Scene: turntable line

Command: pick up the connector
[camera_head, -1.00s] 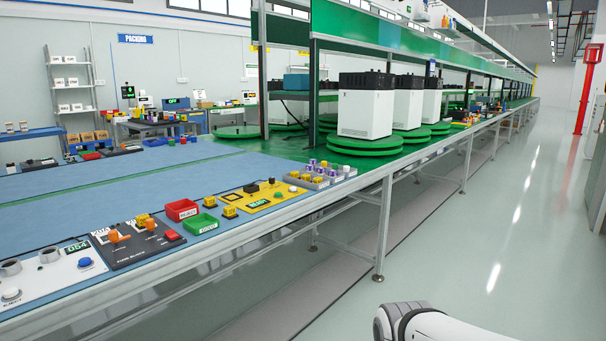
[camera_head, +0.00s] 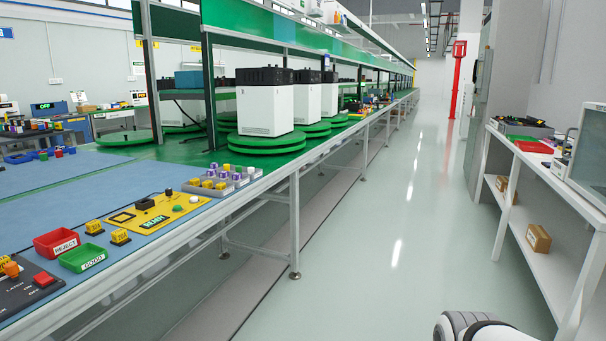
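I cannot tell for sure which piece is the connector. Two small yellow blocks stand on the blue bench mat between the bins and the yellow test board: one yellow block (camera_head: 94,227) is behind the green bin, the other yellow block (camera_head: 120,237) nearer the bench edge. A grey tray (camera_head: 258,172) beyond the board holds several small yellow and purple-white parts. The yellow board (camera_head: 176,214) has a black part and a green READY display. My gripper is not in view; only a white and grey part of my arm shows at the bottom right, over the floor, apart from the bench.
White machines stand on green turntables (camera_head: 267,143) farther along. A white shelf bench (camera_head: 545,172) stands at the right. The aisle floor (camera_head: 400,230) between is clear.

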